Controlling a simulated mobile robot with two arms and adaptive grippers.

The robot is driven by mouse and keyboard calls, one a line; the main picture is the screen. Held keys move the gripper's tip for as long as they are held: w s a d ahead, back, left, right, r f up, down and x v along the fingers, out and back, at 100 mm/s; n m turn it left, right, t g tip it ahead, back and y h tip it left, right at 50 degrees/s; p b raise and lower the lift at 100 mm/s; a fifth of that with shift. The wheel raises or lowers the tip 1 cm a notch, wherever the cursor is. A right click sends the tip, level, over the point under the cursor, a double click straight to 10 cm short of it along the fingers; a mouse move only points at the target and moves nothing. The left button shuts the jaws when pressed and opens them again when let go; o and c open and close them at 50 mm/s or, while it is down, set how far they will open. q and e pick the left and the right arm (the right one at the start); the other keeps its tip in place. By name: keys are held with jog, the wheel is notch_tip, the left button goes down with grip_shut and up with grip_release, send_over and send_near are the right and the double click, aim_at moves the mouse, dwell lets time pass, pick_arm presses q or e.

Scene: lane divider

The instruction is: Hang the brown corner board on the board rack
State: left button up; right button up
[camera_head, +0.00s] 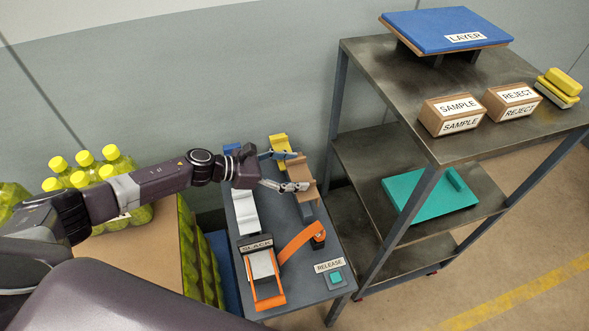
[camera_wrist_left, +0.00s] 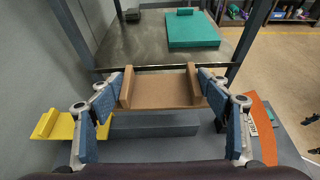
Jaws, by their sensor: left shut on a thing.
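My left gripper (camera_head: 286,171) is over the far end of the grey bench, its two blue-padded fingers on either side of the brown corner board (camera_head: 302,176). In the left wrist view the gripper (camera_wrist_left: 163,88) is shut on the brown corner board (camera_wrist_left: 160,92), one finger against each upright end. A yellow board (camera_head: 280,144) is beside it at the bench's far end. A grey block (camera_wrist_left: 155,126) shows below the brown board in the left wrist view; I cannot tell whether they touch or whether it is the board rack.
A metal shelf (camera_head: 385,70) stands close on the right, with SAMPLE (camera_head: 452,115) and REJECT (camera_head: 511,101) boxes on top and a teal board (camera_head: 425,198) below. An orange strap (camera_head: 300,243) and RELEASE button (camera_head: 336,277) are on the bench. Bottles (camera_head: 115,160) stand left.

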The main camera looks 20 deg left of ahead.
aim_at(295, 178)
pick_arm(q)
jog(key=shift+f, duration=0.15)
jog(key=shift+f+b, duration=1.35)
jog(key=shift+f, duration=0.35)
notch_tip(295, 178, down, 5)
jog(key=b, duration=0.5)
jog(key=shift+f, duration=0.15)
jog(key=shift+f+b, duration=0.4)
jog(key=shift+b, duration=0.25)
jog(key=shift+f, duration=0.15)
